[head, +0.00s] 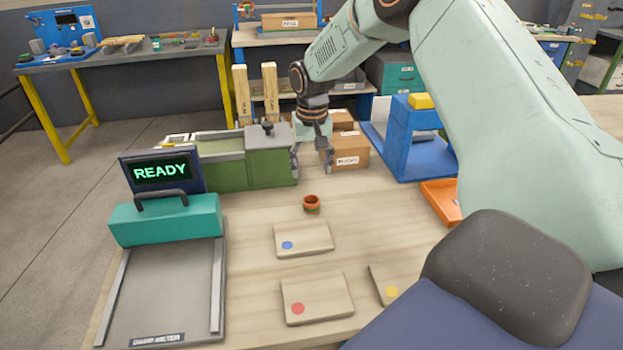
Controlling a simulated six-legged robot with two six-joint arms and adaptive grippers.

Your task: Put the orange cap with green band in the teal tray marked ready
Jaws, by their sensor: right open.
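A small orange cap with a green band (311,204) stands on the light wood table, just behind a wooden block with a blue dot. My right gripper (312,170) hangs above and behind the cap, with its fingers spread and pointing down. It is open, empty and apart from the cap. A teal box-like piece with a dark handle (165,222) is at the left, in front of a screen that reads READY (160,173). I cannot see a clear teal tray with its own mark. My left gripper is not in view.
Wooden blocks with blue (310,240), red (325,299) and yellow (388,270) dots lie in front. A grey railed plate (165,290) is at the left, a green machine (268,165) behind. Cardboard boxes (350,153), a blue stand (403,140) and an orange tray (438,203) are behind and right.

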